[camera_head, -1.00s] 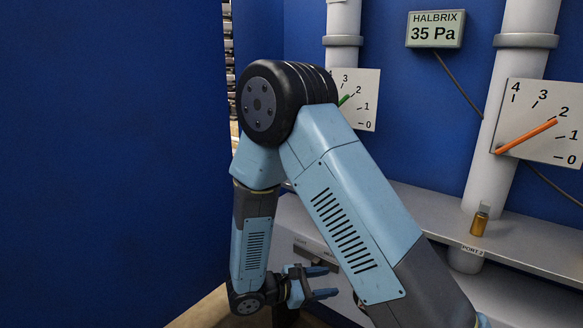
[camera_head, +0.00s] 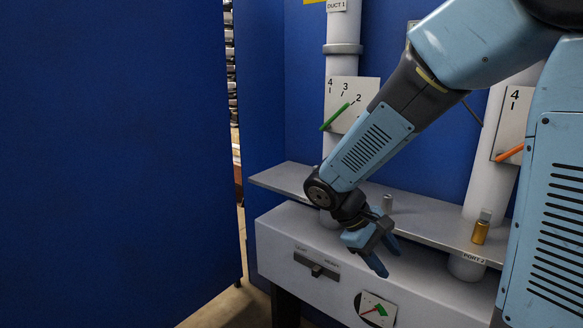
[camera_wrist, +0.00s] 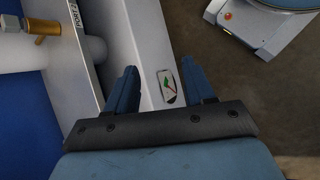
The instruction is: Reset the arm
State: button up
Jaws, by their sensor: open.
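My gripper (camera_head: 388,259) is open and empty. In the head view it hangs at the end of my bent arm, fingers tilted down to the right, in front of the grey shelf (camera_head: 280,179) and above the white cabinet (camera_head: 290,232). In the wrist view the two blue fingers of my gripper (camera_wrist: 160,70) are spread apart, with nothing between them but the cabinet and its small dial (camera_wrist: 168,86) below. My arm covers part of the shelf, the right pipe and the wall.
Two white pipes (camera_head: 342,40) carry gauge plates. A slider (camera_head: 317,269) is on the cabinet front. A blue panel (camera_head: 110,160) fills the left.

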jog(key=s+d+r+m+t+y, duration=0.3)
jog(key=s+r+m+t+y, duration=0.3)
jog(key=s+r, duration=0.3)
jog(key=shift+s+d+r+m+t+y, duration=0.3)
jog(key=shift+r+m+y, duration=0.5)
jog(key=shift+r, duration=1.55)
jog(key=shift+c, duration=0.2)
